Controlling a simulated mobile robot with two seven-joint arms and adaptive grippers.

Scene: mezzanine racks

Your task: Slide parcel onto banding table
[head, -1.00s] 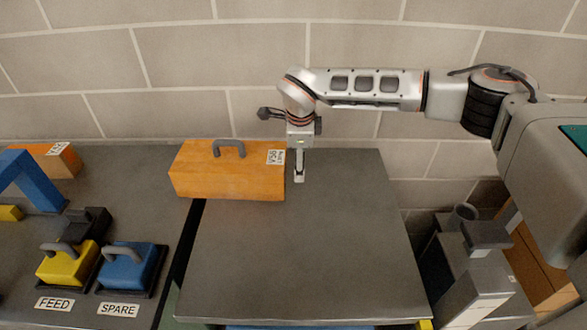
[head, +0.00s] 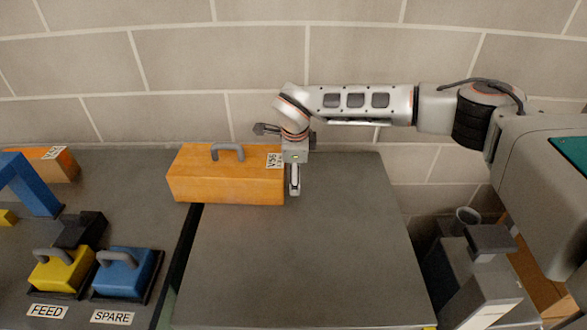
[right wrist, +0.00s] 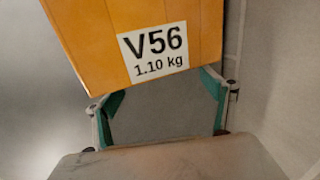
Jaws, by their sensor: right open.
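The parcel is an orange box (head: 225,178) with a grey handle on top and a white label at its right end. In the head view it spans the gap, its left part over the left bench and its right part on the grey banding table (head: 320,260). My right gripper (head: 294,190) is at the parcel's right end, very close to it; contact cannot be told. In the right wrist view the label on the parcel (right wrist: 170,25) reads V56, 1.10 kg, and the gripper's fingers (right wrist: 160,108) are spread apart with nothing between them. My left gripper is not in view.
On the left bench (head: 120,210) stand a yellow block (head: 58,272) by a FEED label, a blue block (head: 122,275) by a SPARE label, a black object and a blue arch (head: 28,185). Another orange box (head: 55,163) is behind. The banding table is otherwise clear. A brick wall runs behind.

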